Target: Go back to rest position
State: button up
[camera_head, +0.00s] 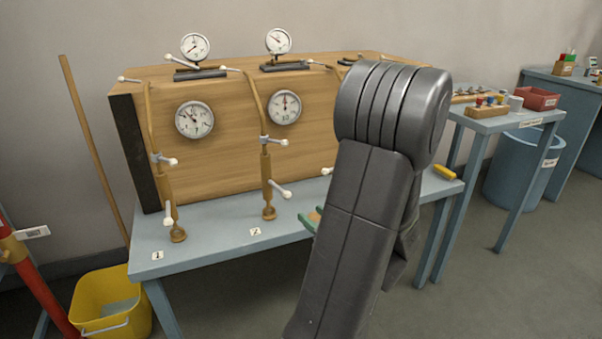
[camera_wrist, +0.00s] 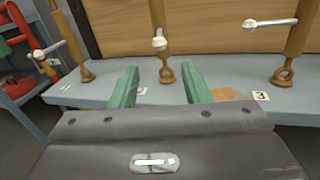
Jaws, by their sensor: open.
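My gripper (camera_wrist: 160,87) is open in the wrist view, with its two green fingers apart and nothing between them. It faces the blue-grey bench and a brass pipe with a white-handled valve (camera_wrist: 160,44). In the head view my dark arm covers the right part of the bench, and only a bit of a green finger (camera_head: 308,222) shows beside it. The wooden panel (camera_head: 225,130) stands on the bench with gauges (camera_head: 194,119) and brass pipes (camera_head: 268,180). Number labels 1 (camera_head: 157,255) and 2 (camera_head: 255,231) lie on the bench; label 3 (camera_wrist: 261,96) shows in the wrist view.
A yellow bucket (camera_head: 112,302) and a wooden pole (camera_head: 92,150) stand at the left, near a red pipe (camera_head: 40,285). A side table (camera_head: 500,123) with a red bin (camera_head: 537,98) and a blue barrel (camera_head: 522,165) are at the right. Open floor lies at the lower right.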

aim_at(289, 197)
jog(key=b+x, duration=0.2)
jog(key=x, duration=1.1)
jog(key=shift+w+a, duration=0.15)
jog(key=shift+a, duration=0.05)
jog(key=shift+m+t+h, duration=0.3)
jog(key=shift+h, duration=0.1)
jog(key=shift+r, duration=0.1)
